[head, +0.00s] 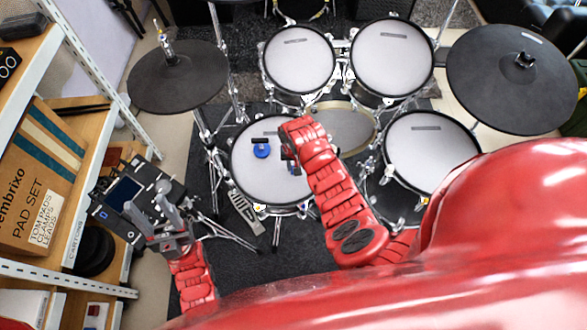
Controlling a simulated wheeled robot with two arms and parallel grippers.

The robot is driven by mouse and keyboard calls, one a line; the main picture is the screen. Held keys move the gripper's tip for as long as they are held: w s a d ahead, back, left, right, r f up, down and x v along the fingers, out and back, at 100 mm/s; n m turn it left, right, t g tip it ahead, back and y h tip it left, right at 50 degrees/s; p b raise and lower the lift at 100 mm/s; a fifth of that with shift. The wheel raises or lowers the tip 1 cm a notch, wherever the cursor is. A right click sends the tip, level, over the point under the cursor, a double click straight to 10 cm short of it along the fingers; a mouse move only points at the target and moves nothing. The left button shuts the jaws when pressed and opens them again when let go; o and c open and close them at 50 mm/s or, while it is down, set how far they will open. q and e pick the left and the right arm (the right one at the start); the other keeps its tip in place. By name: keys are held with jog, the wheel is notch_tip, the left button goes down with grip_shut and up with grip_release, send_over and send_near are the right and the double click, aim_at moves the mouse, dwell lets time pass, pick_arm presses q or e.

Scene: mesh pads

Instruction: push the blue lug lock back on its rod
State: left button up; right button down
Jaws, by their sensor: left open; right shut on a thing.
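My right gripper (289,161) is over the white mesh pad (247,184) at the front left of the drum kit. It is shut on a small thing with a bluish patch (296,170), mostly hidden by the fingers. I cannot tell for sure whether this is the blue lug lock. My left gripper (152,207) is open and empty, left of the pad, in front of the drum module. The rods are too small to make out clearly.
The drum module (124,194) with its screen stands left of the pad. Black cymbal pads (178,76) and further mesh pads (299,60) stand behind and to the right. A shelf with a cardboard box (38,185) is at the far left. Stand legs spread over the dark mat.

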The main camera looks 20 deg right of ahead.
jog(key=shift+r+p, duration=2.1)
jog(key=shift+r, duration=0.9)
